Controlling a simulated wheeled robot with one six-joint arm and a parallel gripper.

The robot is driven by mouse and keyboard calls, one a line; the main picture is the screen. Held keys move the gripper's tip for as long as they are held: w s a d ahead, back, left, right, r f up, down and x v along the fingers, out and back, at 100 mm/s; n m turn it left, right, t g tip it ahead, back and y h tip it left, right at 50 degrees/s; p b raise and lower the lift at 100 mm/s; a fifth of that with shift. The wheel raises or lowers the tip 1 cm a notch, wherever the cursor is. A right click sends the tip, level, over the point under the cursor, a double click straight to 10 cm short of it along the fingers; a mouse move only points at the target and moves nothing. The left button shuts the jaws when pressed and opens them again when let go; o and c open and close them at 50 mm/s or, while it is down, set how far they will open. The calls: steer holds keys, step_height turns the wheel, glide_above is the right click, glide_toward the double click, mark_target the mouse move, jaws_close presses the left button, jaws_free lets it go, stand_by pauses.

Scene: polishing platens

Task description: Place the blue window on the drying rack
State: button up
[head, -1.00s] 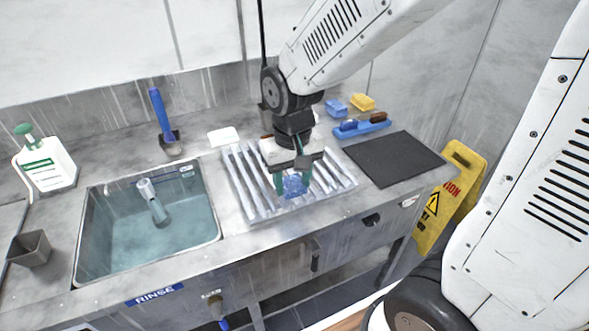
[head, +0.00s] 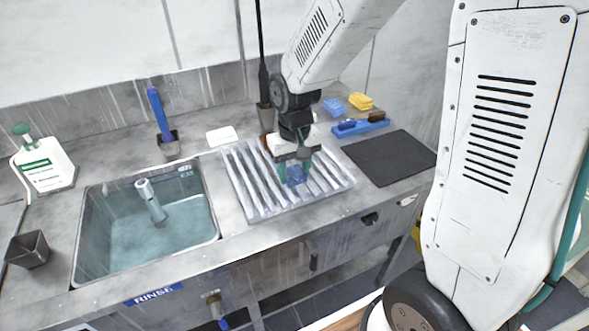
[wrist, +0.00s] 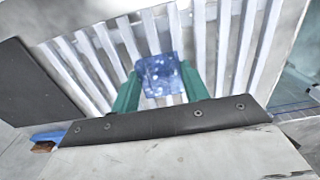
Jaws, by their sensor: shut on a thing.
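The blue window (wrist: 160,76) is a small speckled blue square plate. It sits between the green fingers of my gripper (wrist: 157,88) in the wrist view, which are shut on it. In the head view the window (head: 294,175) and my gripper (head: 293,174) are over the right half of the drying rack (head: 250,196), a pale tray with parallel slanted ribs. The rack's ribs (wrist: 222,45) lie behind the window in the wrist view. I cannot tell whether the window touches the ribs.
A sink (head: 150,235) with water stands left of the rack. A dark mat (head: 390,158) lies to its right. A blue tray with a brush (head: 360,127), a blue sponge (head: 334,106) and yellow sponges (head: 362,101) are behind. A white block (head: 221,136) lies behind the rack.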

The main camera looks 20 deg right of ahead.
mark_target(295, 174)
steer(key=shift+f, duration=0.1)
steer(key=o, duration=1)
steer(key=shift+o, duration=0.2)
step_height(295, 174, up, 12)
steer(key=s+d+r, duration=0.1)
steer(key=s+r, duration=0.1)
steer(key=s, duration=0.9)
steer(key=s+d+r+t, duration=0.1)
steer(key=s+d+r, duration=0.1)
steer(key=s, duration=0.9)
steer(key=shift+r, duration=0.55)
